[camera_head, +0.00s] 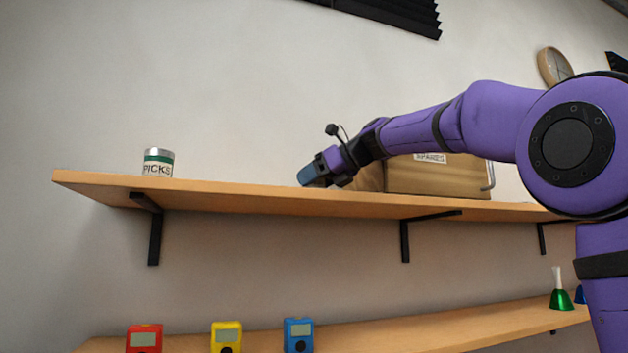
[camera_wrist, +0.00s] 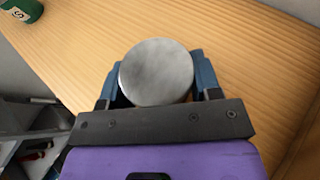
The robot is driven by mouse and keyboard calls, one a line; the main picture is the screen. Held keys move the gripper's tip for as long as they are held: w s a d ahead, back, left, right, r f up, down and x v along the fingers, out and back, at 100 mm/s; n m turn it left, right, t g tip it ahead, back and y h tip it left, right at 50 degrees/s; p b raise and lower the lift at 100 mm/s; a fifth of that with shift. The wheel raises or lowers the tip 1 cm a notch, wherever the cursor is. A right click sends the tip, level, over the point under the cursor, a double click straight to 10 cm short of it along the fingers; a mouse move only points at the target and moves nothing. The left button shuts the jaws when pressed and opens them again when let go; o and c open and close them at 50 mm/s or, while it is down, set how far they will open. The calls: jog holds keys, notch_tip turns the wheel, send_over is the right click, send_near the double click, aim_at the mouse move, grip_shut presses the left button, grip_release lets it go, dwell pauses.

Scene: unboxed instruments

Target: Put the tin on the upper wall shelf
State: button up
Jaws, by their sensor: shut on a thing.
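A round, silver-lidded tin (camera_wrist: 157,72) sits between the blue fingers of my gripper (camera_wrist: 157,80) in the wrist view, seen from above. My gripper (camera_head: 313,172) is shut on it, over the upper wall shelf (camera_head: 240,197). In the head view the fingers are at the shelf's top surface and hide the tin. I cannot tell whether the tin touches the wood. The wooden shelf also fills much of the wrist view (camera_wrist: 240,40).
Another tin, labelled PICKS (camera_head: 158,163), stands on the shelf to the left. The shelf between my gripper and the PICKS tin is clear. A lower shelf (camera_head: 400,334) holds coloured timers and a green bell (camera_head: 561,299).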

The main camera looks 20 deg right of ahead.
jog(key=shift+f, duration=0.15)
jog(key=o, duration=1)
jog(key=shift+o, duration=0.2)
jog(key=shift+s+d+r, duration=0.1)
jog(key=shift+r, duration=0.15)
jog(key=v, duration=0.7)
jog(key=shift+s, duration=0.1)
